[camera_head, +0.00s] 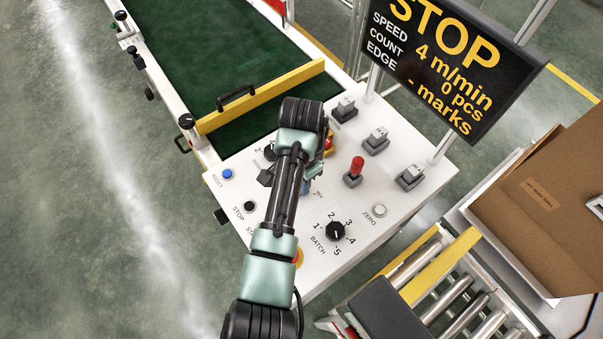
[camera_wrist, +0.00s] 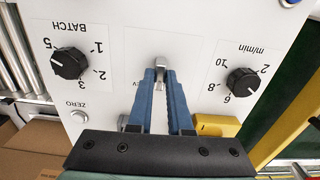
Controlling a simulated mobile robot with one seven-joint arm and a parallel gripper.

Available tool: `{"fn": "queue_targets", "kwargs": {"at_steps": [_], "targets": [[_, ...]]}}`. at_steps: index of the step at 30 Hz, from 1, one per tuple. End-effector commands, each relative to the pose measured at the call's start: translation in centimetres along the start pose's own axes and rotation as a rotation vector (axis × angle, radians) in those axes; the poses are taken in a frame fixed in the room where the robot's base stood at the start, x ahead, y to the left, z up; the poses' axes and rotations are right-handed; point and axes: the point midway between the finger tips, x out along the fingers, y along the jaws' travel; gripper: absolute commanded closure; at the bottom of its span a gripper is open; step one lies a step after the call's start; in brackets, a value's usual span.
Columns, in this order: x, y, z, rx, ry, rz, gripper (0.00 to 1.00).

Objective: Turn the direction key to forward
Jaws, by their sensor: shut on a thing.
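The direction key (camera_wrist: 161,61) is a small grey metal key on the white control panel (camera_head: 232,205), seen in the wrist view between my fingertips. My gripper (camera_wrist: 161,74) has blue fingers and is shut on the key. Part of a label ending in "V" shows beside the key; the fingers cover the rest, so I cannot read which position the key points to. In the head view my arm hides the key, and only a bit of my blue gripper (camera_head: 308,187) shows. The display (camera_head: 440,62) reads STOP, 4 m/min, 0 pcs.
The BATCH knob (camera_head: 335,231) and ZERO button (camera_head: 379,210) lie right of my arm. The m/min knob (camera_wrist: 242,82) is on the key's other side. A red-topped switch (camera_head: 355,168) and several grey switches stand at the back right. A yellow bar (camera_head: 275,90) crosses the green belt.

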Motion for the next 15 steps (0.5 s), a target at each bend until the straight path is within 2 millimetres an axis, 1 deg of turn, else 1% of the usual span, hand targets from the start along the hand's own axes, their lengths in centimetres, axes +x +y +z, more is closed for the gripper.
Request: {"fn": "queue_targets", "kwargs": {"at_steps": [1, 15], "targets": [[-0.46, 0.14, -0.04, -0.044, -0.002, 0.003, 1.00], [-0.31, 0.07, -0.07, -0.476, -0.001, 0.001, 1.00]]}}
